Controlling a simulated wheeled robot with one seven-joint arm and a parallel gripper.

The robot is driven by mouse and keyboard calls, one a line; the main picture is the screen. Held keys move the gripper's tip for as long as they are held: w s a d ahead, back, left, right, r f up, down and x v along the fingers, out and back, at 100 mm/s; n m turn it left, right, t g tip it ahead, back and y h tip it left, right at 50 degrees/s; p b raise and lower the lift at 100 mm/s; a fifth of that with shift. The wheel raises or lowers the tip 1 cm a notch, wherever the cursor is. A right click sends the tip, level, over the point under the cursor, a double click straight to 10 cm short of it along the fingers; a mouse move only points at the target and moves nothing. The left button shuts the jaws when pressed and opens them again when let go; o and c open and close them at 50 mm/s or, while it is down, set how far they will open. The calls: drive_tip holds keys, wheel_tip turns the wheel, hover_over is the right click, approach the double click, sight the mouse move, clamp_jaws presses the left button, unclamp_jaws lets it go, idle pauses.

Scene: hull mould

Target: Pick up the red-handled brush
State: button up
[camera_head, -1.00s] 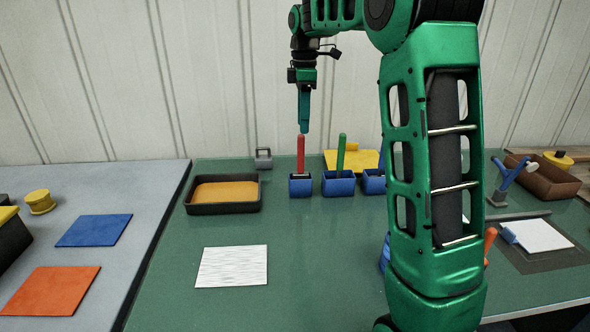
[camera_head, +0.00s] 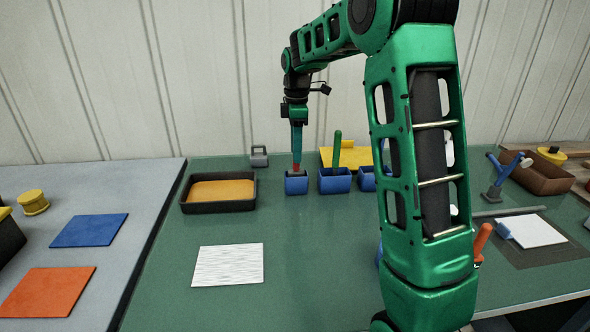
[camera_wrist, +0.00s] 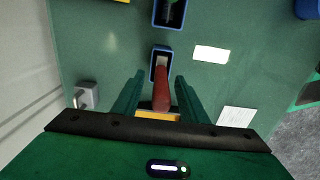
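The red-handled brush (camera_head: 297,168) stands upright in a blue holder (camera_head: 297,185); its head is hidden inside. In the wrist view the red handle (camera_wrist: 161,98) rises from the holder (camera_wrist: 163,52) between my fingers. My gripper (camera_head: 297,150) points down over the brush, its fingers around the upper handle. In the wrist view my gripper (camera_wrist: 158,88) is open, with a gap on each side of the handle.
A green-handled brush (camera_head: 337,150) stands in the blue holder (camera_head: 335,182) just to the right. A black tray (camera_head: 220,207) with orange-yellow contents is to the left, and a grey weight (camera_head: 259,159) behind. The table front around the white sheet (camera_head: 228,265) has free room.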

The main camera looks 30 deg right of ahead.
clamp_jaws()
